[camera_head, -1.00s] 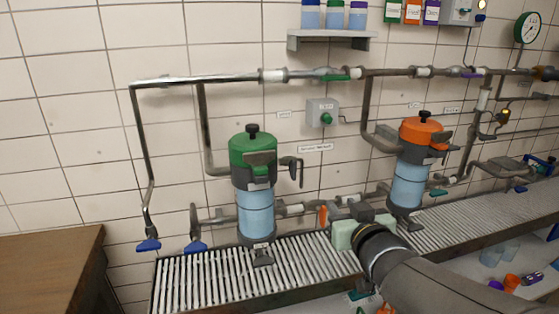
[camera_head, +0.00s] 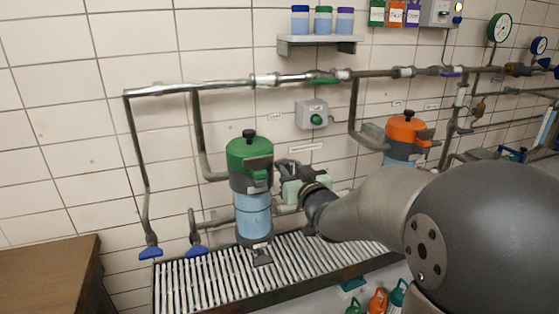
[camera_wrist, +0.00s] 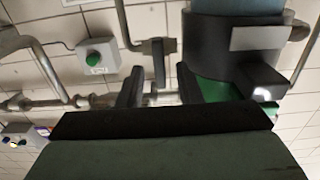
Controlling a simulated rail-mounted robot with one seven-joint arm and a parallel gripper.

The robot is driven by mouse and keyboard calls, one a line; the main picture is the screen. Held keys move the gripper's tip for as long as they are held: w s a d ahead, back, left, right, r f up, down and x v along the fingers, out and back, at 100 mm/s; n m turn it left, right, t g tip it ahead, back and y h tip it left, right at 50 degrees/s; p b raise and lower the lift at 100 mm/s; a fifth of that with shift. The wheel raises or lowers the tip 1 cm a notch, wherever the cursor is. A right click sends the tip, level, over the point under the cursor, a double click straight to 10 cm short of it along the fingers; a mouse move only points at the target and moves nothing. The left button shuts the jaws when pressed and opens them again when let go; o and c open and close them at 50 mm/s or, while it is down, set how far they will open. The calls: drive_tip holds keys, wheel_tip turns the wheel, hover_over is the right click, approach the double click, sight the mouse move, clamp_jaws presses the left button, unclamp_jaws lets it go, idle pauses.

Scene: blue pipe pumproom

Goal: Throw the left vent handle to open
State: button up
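The left canister (camera_head: 253,215) has a green lid and a blue sight glass. A grey handle beside its lid, which looks like the left vent handle (camera_wrist: 158,62), shows upright between my fingers in the wrist view. In the head view that handle is mostly hidden by my arm. My gripper (camera_wrist: 157,86) is open, with one dark finger on each side of the handle, and a gap shows on both sides. The canister's dark collar and green lid (camera_wrist: 215,90) are close beside the right finger. In the head view my gripper (camera_head: 288,180) is just right of the canister.
A grey box with a green button (camera_head: 312,115) is on the wall above. The orange-lidded canister (camera_head: 406,130) stands to the right, partly behind my arm.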

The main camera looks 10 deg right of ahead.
sight(291, 170)
drive_tip(key=shift+w+a, duration=0.2)
drive_tip(key=shift+w, duration=0.6)
drive_tip(key=shift+w+a, duration=0.15)
drive_tip(key=shift+w, duration=0.65)
clamp_jaws()
